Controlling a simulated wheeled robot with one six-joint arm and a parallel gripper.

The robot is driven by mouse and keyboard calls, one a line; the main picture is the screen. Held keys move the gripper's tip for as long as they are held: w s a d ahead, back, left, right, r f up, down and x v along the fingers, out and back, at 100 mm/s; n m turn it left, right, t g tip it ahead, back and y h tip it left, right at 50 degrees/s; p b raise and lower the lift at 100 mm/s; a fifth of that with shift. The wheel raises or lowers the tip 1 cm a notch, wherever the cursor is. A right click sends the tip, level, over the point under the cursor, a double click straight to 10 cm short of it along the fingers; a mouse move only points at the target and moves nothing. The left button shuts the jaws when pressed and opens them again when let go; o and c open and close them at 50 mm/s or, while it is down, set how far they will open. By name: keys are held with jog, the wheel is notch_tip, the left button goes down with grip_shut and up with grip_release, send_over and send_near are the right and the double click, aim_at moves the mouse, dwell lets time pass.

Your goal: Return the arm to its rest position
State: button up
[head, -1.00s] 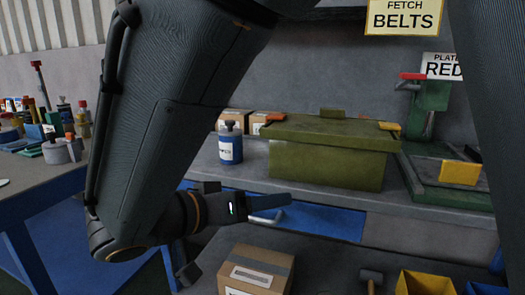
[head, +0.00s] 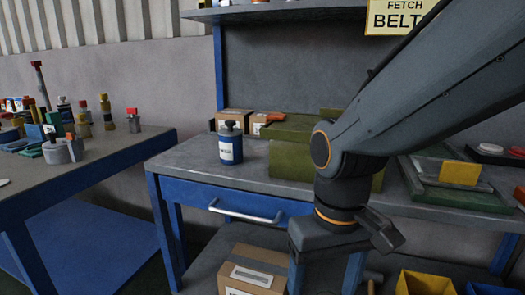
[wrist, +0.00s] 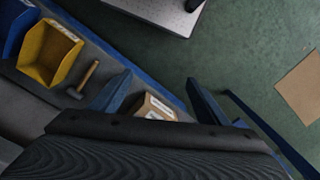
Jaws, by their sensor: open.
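My arm reaches across the right half of the head view, and its wrist bends down in front of the workbench. My gripper (head: 325,275) hangs down there with its two blue fingers apart. In the wrist view my gripper (wrist: 155,95) is also open, with nothing between its fingertips. A cardboard box (wrist: 155,108) on the lower shelf shows beyond the gap, apart from the fingers. My arm hides part of the green crate and of the bench front.
The bench (head: 190,160) holds a blue bottle (head: 231,150) and a green crate (head: 290,160). Its blue drawer (head: 200,195) has a metal handle. Yellow bin (wrist: 48,55) and hammer (wrist: 83,78) lie on the lower shelf. A cluttered table (head: 100,155) stands left. Open floor (wrist: 245,50) shows in the wrist view.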

jog(key=d+r+m+p, duration=0.2)
jog(key=d+r+p, duration=0.7)
jog(key=p, duration=0.9)
jog(key=shift+r+m, duration=0.4)
jog(key=shift+r, duration=0.1)
jog(key=shift+d, duration=0.1)
